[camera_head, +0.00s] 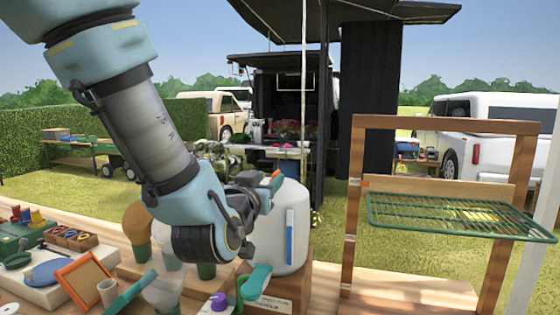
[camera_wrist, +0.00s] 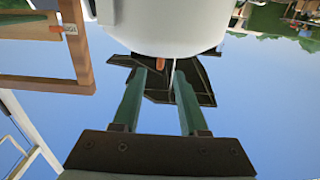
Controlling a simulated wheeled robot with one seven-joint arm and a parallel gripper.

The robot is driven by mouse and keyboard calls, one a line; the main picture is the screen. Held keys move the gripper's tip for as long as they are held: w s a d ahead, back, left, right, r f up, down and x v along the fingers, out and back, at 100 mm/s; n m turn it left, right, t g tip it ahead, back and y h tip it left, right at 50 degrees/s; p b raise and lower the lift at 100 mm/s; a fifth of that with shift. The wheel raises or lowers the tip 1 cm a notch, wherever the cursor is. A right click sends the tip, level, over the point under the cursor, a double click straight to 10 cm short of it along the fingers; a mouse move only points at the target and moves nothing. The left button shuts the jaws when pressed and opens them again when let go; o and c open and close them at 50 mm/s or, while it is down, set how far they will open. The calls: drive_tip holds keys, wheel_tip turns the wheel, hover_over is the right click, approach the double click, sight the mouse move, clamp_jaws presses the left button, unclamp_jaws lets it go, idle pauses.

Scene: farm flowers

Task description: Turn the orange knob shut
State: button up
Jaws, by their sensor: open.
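The orange knob (camera_head: 276,176) is a small piece showing at the top of a white tank (camera_head: 297,215) with a blue strip on its side. In the wrist view the knob (camera_wrist: 160,63) appears between the tips of my two green fingers, near the edge of the tank (camera_wrist: 170,22). My gripper (camera_head: 262,188) is at the top of the tank, with its fingers apart. I cannot tell whether either finger touches the knob. My arm and wrist hide part of the tank's left side.
A teal tap (camera_head: 256,281) is low on the tank's front, beside a purple knob (camera_head: 218,302). A wooden frame with a green wire rack (camera_head: 450,215) stands to the right. An orange picture frame (camera_head: 82,279) and small items crowd the left side of the table.

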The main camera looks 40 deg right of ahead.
sight(279, 170)
drive_tip(key=p, duration=0.1)
drive_tip(key=w+d+p, duration=0.1)
drive_tip(key=p, duration=0.1)
drive_tip(key=shift+d+r, duration=0.15)
drive_tip(key=shift+r, duration=0.05)
drive_tip(key=p+x, duration=0.1)
drive_tip(key=x, duration=0.3)
drive_tip(key=p+x, duration=0.2)
drive_tip(key=x, duration=0.1)
drive_tip(key=shift+w+d+f, duration=0.1)
drive_tip(key=shift+d+f, duration=0.1)
drive_tip(key=shift+d, duration=0.15)
clamp_jaws()
